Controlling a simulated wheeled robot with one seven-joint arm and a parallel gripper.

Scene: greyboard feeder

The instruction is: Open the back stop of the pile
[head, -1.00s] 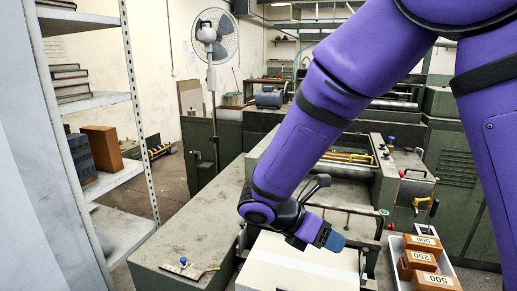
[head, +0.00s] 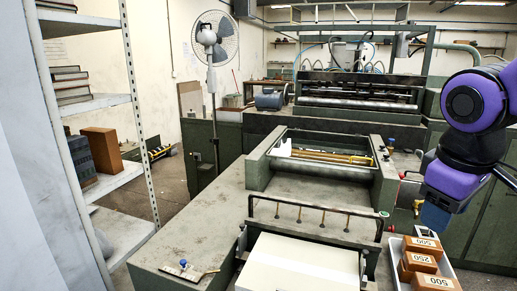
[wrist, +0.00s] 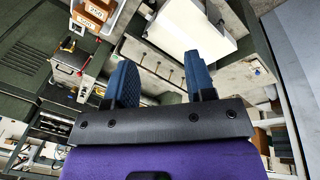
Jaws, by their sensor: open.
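The pile (head: 300,265) is a pale, flat-topped stack at the bottom centre of the head view. It also shows at the top of the wrist view (wrist: 195,28). A dark rail with several brass pegs (head: 318,210) runs across just behind the pile. I cannot tell for sure which part is the back stop or how it stands. A small plate with a blue knob (head: 186,268) lies on the green machine top left of the pile. My gripper (head: 434,216) hangs at the right, apart from the pile. Its blue fingers (wrist: 160,80) are open and empty in the wrist view.
A white tray (head: 455,268) with several brown blocks marked 500 and 250 (head: 420,262) stands right of the pile. A green machine (head: 258,168) with rollers lies behind. A metal shelf (head: 125,175) stands at the left. The machine top left of the pile is mostly bare.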

